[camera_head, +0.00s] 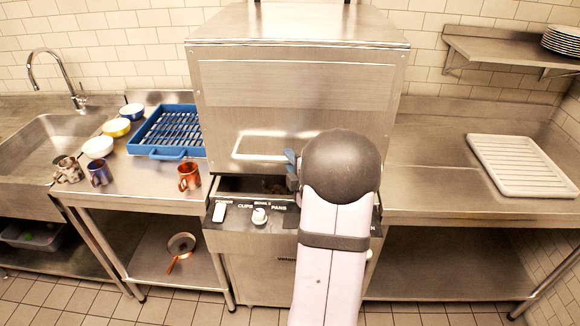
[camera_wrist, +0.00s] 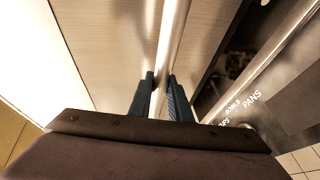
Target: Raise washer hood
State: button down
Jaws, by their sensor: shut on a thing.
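The washer hood (camera_head: 295,95) is a large brushed-steel box in the middle of the head view. Its pale bar handle (camera_head: 252,156) runs across the lower front. A dark gap shows between the hood's lower edge and the control panel (camera_head: 232,215). My gripper (camera_head: 291,168) is at the right part of the handle, partly hidden by my arm. In the wrist view, the two dark fingers of my gripper (camera_wrist: 161,88) are on either side of the handle bar (camera_wrist: 172,35), shut on it. The right end of the handle is hidden in the head view.
A blue rack (camera_head: 168,155), several bowls and metal mugs, including a copper mug (camera_head: 189,177), stand on the left counter beside a sink (camera_head: 50,150). A white ridged tray (camera_head: 522,166) lies on the right counter. A wall shelf (camera_head: 510,45) holds stacked plates. The right counter's near part is clear.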

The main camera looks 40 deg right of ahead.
notch_tip(320, 180, up, 34)
jog(key=p, duration=1.7)
jog(key=c, duration=1.6)
grip_release()
jog(key=shift+f, duration=0.15)
jog(key=shift+c, duration=0.2)
jog(key=shift+s, duration=0.1)
jog(key=b+v, duration=0.2)
jog(key=v, duration=0.5)
